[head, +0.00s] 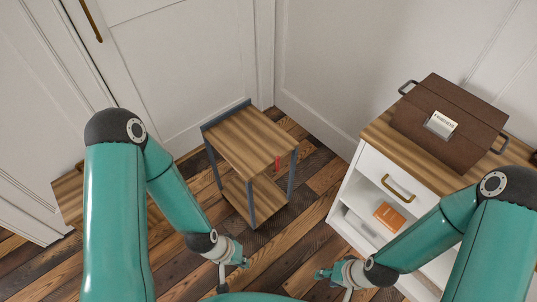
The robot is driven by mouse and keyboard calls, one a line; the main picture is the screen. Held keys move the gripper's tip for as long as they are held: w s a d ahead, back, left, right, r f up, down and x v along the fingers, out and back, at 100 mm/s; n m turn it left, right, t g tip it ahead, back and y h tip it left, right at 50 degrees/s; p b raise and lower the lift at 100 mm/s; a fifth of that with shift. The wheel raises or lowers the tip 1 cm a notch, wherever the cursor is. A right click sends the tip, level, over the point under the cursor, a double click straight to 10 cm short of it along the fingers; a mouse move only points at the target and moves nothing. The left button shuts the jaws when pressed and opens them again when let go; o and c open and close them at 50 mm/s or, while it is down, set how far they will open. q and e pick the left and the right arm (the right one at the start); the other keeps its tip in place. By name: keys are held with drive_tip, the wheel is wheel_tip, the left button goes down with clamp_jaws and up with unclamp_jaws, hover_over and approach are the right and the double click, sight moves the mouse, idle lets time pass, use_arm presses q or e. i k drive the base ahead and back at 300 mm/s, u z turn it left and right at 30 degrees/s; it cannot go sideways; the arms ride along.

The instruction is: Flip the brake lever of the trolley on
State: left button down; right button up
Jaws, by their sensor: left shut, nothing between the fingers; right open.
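The trolley (243,148) stands on the floor in the middle, with a wooden top, a lower wooden shelf and dark grey legs. A small red lever (278,163) stands upright at its right front side, near the top's edge; I take it for the brake lever, and its exact position setting is too small to tell. My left gripper (243,263) is shut and empty, in front of and below the trolley, apart from it. My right gripper (321,274) is open and empty, to the right of the left one and apart from the trolley and lever.
A white cabinet (349,192) with a wooden top stands at the right, close to my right arm. A brown box (452,112) with a label sits on it. An orange item (389,216) lies in its open compartment. Walls close off the back; plank floor (305,205) is free between trolley and cabinet.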

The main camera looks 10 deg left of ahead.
sight(277, 162)
drive_tip(key=z, duration=0.1)
drive_tip(key=i, duration=0.95)
drive_tip(key=u, duration=0.05)
